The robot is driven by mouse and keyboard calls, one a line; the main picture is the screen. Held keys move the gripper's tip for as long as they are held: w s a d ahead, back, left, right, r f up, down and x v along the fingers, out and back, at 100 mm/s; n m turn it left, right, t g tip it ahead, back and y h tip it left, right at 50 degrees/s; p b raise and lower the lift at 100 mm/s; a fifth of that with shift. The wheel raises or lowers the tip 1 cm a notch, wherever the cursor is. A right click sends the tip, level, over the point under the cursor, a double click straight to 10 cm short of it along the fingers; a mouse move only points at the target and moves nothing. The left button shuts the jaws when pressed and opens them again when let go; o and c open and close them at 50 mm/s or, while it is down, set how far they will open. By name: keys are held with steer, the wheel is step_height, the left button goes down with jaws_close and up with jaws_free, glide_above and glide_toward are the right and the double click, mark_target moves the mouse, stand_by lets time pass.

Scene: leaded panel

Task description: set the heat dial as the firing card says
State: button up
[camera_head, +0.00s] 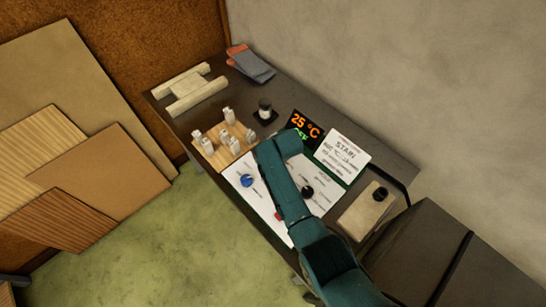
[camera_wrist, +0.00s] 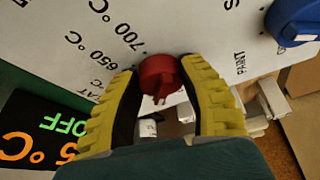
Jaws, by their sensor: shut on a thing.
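The red dial (camera_wrist: 160,76) is between the two yellow-padded fingers of my gripper (camera_wrist: 162,66), which is shut on it. Temperature marks, among them 650 °C and 700 °C, run beside it on the white panel (camera_wrist: 190,28). The dial's pointer setting cannot be read clearly. In the head view my arm hides the dial and my fingers. The firing card (camera_head: 343,156) stands behind the panel, headed STAIN, with a temperature line too small to read surely. The dark display (camera_head: 304,128) reads 25 °C and OFF; it also shows in the wrist view (camera_wrist: 40,128).
A blue knob (camera_head: 246,181), a black knob (camera_head: 307,191) and a red button (camera_head: 279,216) are on the panel. A wooden board (camera_head: 231,153) with several white pieces lies left of my arm. A tan block (camera_head: 364,212) is at right; gloves (camera_head: 251,64) lie far back.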

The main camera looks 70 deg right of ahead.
steer(key=m, duration=0.1)
steer(key=m+g+b, duration=0.1)
steer(key=m, duration=0.1)
steer(key=m+g+h, duration=0.1)
steer(key=m, duration=0.1)
steer(key=shift+w+a+f+b, duration=0.1)
steer(key=shift+a+f+b, duration=0.1)
steer(key=shift+f+b, duration=0.2)
steer(key=shift+w+r+m+g+b, duration=0.1)
steer(key=shift+m+g+b, duration=0.25)
steer(key=shift+m+b, duration=0.6)
steer(key=shift+r+m+g+b, duration=0.1)
steer(key=shift+m+g+b, duration=0.3)
steer(key=shift+m, duration=0.95)
steer(key=o, duration=1.2)
steer(key=shift+r, duration=0.1)
steer(key=shift+r, duration=0.25)
steer(key=v, duration=1.1)
steer(key=shift+a+r, duration=0.15)
steer(key=shift+a, duration=0.2)
